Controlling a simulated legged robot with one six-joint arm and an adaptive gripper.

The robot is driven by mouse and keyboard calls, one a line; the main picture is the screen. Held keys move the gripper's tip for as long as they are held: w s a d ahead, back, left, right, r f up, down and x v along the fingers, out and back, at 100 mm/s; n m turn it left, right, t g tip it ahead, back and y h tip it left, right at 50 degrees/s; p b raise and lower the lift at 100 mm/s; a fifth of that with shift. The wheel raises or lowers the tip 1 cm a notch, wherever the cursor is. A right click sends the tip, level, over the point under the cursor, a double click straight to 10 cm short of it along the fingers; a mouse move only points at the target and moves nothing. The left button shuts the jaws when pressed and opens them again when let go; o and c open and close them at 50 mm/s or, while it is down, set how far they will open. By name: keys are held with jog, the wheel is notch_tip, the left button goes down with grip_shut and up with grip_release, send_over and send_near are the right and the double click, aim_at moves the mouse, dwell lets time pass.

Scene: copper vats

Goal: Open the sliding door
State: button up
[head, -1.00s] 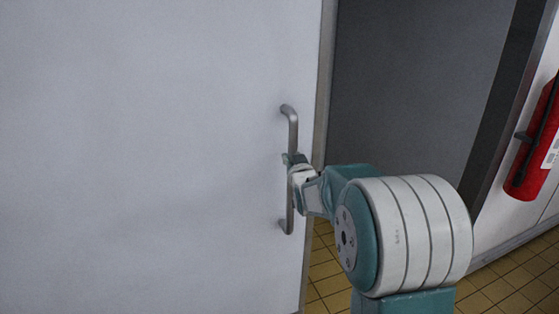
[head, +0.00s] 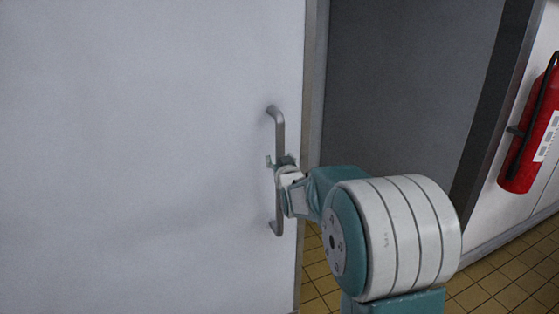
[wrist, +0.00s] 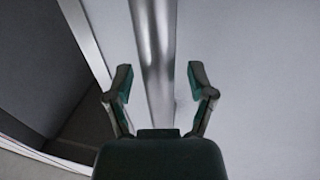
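The sliding door (head: 130,150) is a pale grey panel filling the left of the head view, with a dark opening to the right of its edge. Its upright metal bar handle (head: 279,130) is near that edge; the bar also runs down the middle of the wrist view (wrist: 155,50). My gripper (head: 277,166) is at the middle of the handle. In the wrist view my gripper (wrist: 160,85) is open, one finger on each side of the bar, with gaps between the bar and both fingers. How deep the bar sits between the fingers is hard to tell.
A dark grey surface (head: 410,80) shows through the opening. A red fire extinguisher (head: 530,130) hangs on the white wall at the right. The yellow-brown tiled floor (head: 490,280) looks clear at lower right.

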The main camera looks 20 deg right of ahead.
jog(key=shift+d, duration=0.2)
jog(key=s+a, duration=0.2)
jog(key=s, duration=0.9)
jog(key=shift+s, duration=0.4)
jog(key=shift+f, duration=0.1)
jog(key=s+a+f+g+y, duration=0.1)
jog(key=s+a+g, duration=0.2)
jog(key=s, duration=0.6)
jog(key=s+a+f+n+g+y, duration=0.1)
jog(key=s+a+f+g, duration=0.1)
jog(key=s+g, duration=0.3)
jog(key=s+a+f+g, duration=0.2)
jog(key=s+a+g, duration=0.2)
jog(key=s, duration=1)
jog(key=shift+a+n+y, duration=0.4)
jog(key=shift+a, duration=0.15)
jog(key=shift+f, duration=0.1)
